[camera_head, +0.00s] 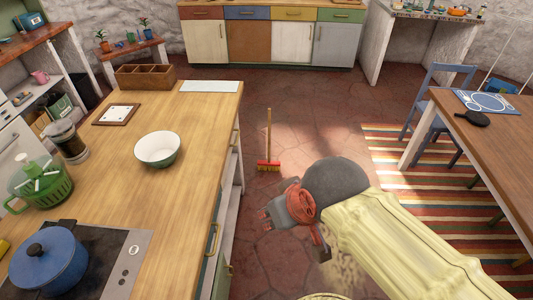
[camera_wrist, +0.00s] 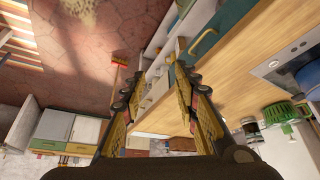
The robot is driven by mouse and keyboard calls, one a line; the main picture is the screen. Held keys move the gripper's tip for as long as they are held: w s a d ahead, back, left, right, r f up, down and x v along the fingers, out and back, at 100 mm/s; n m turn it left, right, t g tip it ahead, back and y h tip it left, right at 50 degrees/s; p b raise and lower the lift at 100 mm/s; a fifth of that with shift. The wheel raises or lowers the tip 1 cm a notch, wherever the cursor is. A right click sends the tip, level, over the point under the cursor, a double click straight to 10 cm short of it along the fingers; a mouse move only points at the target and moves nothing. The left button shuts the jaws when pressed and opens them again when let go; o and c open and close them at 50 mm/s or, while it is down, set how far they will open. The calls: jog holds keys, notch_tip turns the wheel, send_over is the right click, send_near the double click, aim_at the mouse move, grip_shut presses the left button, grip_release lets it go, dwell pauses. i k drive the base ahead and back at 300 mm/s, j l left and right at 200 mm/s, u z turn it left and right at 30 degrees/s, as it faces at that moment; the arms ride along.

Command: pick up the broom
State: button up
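The broom (camera_head: 269,138) stands upright on the tiled floor beside the end of the wooden counter, with a thin wooden handle and a red and yellow head at the bottom. In the wrist view the broom (camera_wrist: 119,60) shows by its red head, left of my fingers, with its handle partly hidden behind the left finger. My gripper (camera_head: 291,234) is in front of and to the lower right of the broom, apart from it. In the wrist view my gripper (camera_wrist: 156,72) has its two fingers spread, with nothing between them.
The counter (camera_head: 190,120) runs along the left, with a white bowl (camera_head: 158,149) and a blue pot (camera_head: 48,258) on it. A dining table (camera_head: 490,130) and blue chair (camera_head: 440,100) stand right, by a striped rug (camera_head: 400,150). Floor around the broom is open.

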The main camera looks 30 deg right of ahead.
aim_at(275, 165)
jog(key=i+l, duration=0.7)
jog(key=i, duration=0.25)
jog(key=i+l+u, duration=0.1)
jog(key=i+l, duration=0.6)
jog(key=i, duration=0.25)
jog(key=i+l, duration=0.75)
jog(key=i, duration=0.15)
